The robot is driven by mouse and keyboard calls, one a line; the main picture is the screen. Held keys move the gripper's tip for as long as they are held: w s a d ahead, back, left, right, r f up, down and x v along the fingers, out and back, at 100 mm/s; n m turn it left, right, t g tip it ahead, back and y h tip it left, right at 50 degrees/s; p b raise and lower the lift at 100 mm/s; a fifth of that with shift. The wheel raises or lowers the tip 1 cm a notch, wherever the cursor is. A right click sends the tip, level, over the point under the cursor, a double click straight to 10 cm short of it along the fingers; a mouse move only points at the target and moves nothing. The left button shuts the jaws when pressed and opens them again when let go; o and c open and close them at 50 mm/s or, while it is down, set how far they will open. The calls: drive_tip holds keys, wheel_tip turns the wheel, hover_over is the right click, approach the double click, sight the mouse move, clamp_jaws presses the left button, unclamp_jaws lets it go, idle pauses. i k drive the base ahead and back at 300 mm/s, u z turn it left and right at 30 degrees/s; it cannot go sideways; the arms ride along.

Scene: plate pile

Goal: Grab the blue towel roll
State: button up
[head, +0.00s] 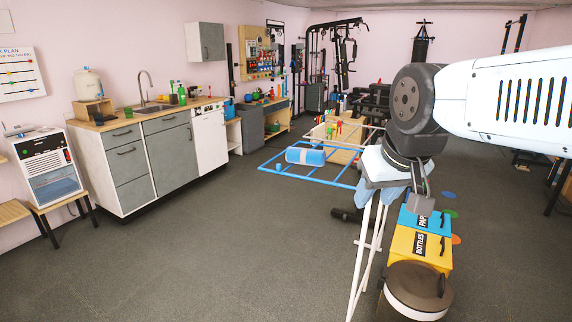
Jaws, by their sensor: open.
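My gripper (398,192) points down at the right of centre, in front of a white-legged stand (359,270). Its jaws are open. Light-blue material (394,191) shows behind and between the jaws, at the top of the stand. The gripper hides much of it, so I cannot tell whether it is the blue towel roll or whether it touches a jaw. A blue cylinder with a pale band (305,156) lies farther off inside a blue floor frame, left of my gripper and apart from it. I cannot tell whether that is a towel roll.
A blue bin (408,217), a yellow bin (405,243) and a round brown-lidded bin (418,283) stand below and right of my gripper. Kitchen cabinets (165,140) line the left wall. The floor at front left is clear.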

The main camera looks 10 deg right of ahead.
sight(295, 155)
drive_tip(key=z, duration=0.2)
drive_tip(key=i, duration=0.85)
drive_tip(key=u, duration=0.1)
